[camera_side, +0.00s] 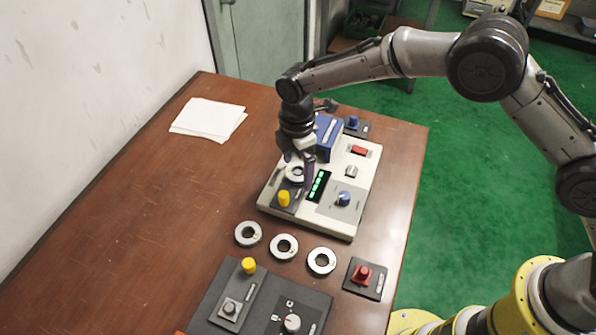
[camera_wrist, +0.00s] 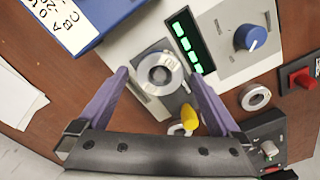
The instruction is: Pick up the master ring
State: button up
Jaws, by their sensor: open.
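The fingers hold nothing. I cannot tell how far above the plate their tips are. Three similar rings lie on the table in front: left (camera_side: 240,239), middle (camera_side: 276,248) and right (camera_side: 313,266).
A yellow knob (camera_side: 284,199) stands close to the ring. The unit has a green display (camera_side: 319,186) and a blue knob (camera_side: 344,198). A blue box (camera_side: 328,137) stands behind. A red-button box (camera_side: 361,275) and dark control panel (camera_side: 262,300) are in front.

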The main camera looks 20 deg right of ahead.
grip_shut()
jog(key=shift+r, duration=0.1)
dwell(0.4)
